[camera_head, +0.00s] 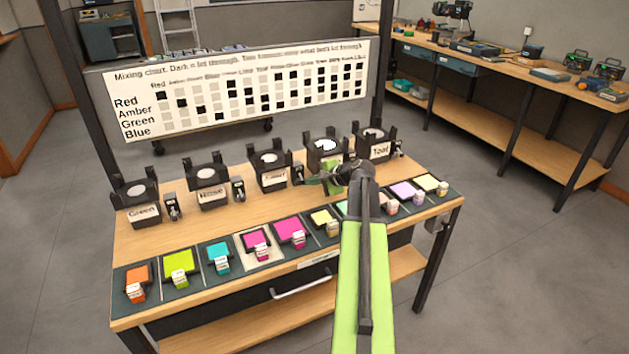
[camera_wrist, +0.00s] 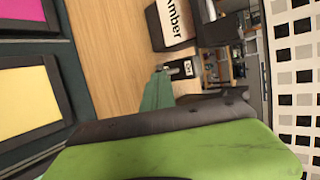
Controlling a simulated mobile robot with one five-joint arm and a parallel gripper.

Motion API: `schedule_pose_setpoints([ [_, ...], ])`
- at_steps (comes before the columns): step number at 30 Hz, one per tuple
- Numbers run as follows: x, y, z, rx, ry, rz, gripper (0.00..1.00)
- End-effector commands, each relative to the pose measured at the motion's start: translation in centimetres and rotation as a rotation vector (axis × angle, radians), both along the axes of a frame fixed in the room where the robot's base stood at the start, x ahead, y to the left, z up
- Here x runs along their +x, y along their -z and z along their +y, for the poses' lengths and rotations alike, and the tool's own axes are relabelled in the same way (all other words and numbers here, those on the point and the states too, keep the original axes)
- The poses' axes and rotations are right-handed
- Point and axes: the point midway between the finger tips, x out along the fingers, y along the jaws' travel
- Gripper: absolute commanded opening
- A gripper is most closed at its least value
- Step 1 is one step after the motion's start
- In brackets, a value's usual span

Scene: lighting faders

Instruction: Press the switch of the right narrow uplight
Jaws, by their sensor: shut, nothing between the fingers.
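Several black uplights with round pale lenses stand in a row along the back of the bench. I cannot tell which count as narrow. A small switch box (camera_head: 298,174) stands right of the Amber uplight; it also shows in the wrist view (camera_wrist: 181,69). My gripper (camera_head: 308,181) is shut and empty, its tips close to this switch box. In the wrist view, the green fingers (camera_wrist: 160,75) point towards it; contact cannot be told. My arm partly hides the uplight between Amber and Teal.
Coloured gel swatches lie in a dark tray strip (camera_head: 153,290) along the bench front. More switch boxes stand beside Green (camera_head: 172,207) and the second uplight (camera_head: 238,190). A mixing chart board (camera_head: 235,85) stands behind. Bare wood (camera_head: 240,215) lies between uplights and swatches.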

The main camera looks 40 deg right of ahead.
Motion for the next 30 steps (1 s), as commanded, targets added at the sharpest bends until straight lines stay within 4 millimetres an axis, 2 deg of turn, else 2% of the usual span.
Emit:
schedule_pose_setpoints([
  [8,-2.5,-2.5,0.5,0.0,-0.008,0.0,0.0],
  [15,-7.6,-5.1,0.4,0.0,-0.008,0.0,0.0],
  [19,-9.6,-6.0,0.2,0.001,-0.01,-0.001,0.0],
  [24,-10.9,-6.5,0.1,0.0,-0.012,0.0,0.0],
  [30,-11.0,-6.4,0.0,0.0,-0.012,0.0,0.0],
])
